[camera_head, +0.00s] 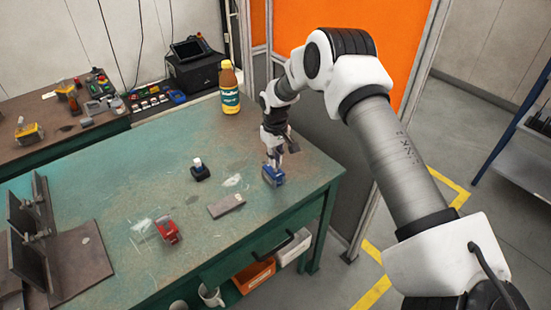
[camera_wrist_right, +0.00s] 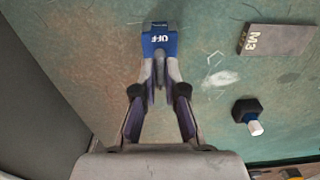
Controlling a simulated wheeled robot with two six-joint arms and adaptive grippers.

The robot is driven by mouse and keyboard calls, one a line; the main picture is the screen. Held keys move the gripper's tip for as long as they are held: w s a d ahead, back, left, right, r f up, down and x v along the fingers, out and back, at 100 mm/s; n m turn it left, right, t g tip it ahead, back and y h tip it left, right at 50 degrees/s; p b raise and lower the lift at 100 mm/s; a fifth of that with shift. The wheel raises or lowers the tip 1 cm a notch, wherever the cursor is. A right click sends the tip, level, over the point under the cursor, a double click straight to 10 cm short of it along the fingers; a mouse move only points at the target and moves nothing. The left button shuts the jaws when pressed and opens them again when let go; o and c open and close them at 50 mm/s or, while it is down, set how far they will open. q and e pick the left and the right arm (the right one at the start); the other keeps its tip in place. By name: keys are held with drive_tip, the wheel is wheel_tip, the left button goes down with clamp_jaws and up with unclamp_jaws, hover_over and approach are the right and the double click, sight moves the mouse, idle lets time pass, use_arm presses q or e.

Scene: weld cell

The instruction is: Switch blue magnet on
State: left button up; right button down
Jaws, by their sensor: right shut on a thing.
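The blue magnet (camera_head: 273,177) stands on the green bench top near its right end. In the right wrist view the blue magnet (camera_wrist_right: 159,42) is at the top centre, with white lettering that seems to read OFF. My right gripper (camera_head: 274,155) comes down onto it from above. In the wrist view the right gripper (camera_wrist_right: 160,78) has its fingertips closed on a small grey part at the magnet, apparently its knob or lever, mostly hidden by the fingers. My left gripper is in neither view.
On the bench (camera_head: 120,185) lie a grey plate marked M3 (camera_head: 226,206), a dark block with a white top (camera_head: 199,170) and a red magnet (camera_head: 167,230). A yellow bottle (camera_head: 229,88) stands at the back edge. A steel fixture (camera_head: 75,262) is at left.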

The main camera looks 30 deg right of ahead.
drive_tip(key=shift+f, duration=0.1)
drive_tip(key=c, duration=1.2)
unclamp_jaws()
drive_tip(key=shift+c, duration=0.2)
drive_tip(key=shift+w+f, duration=0.1)
wheel_tip(320, 180, up, 12)
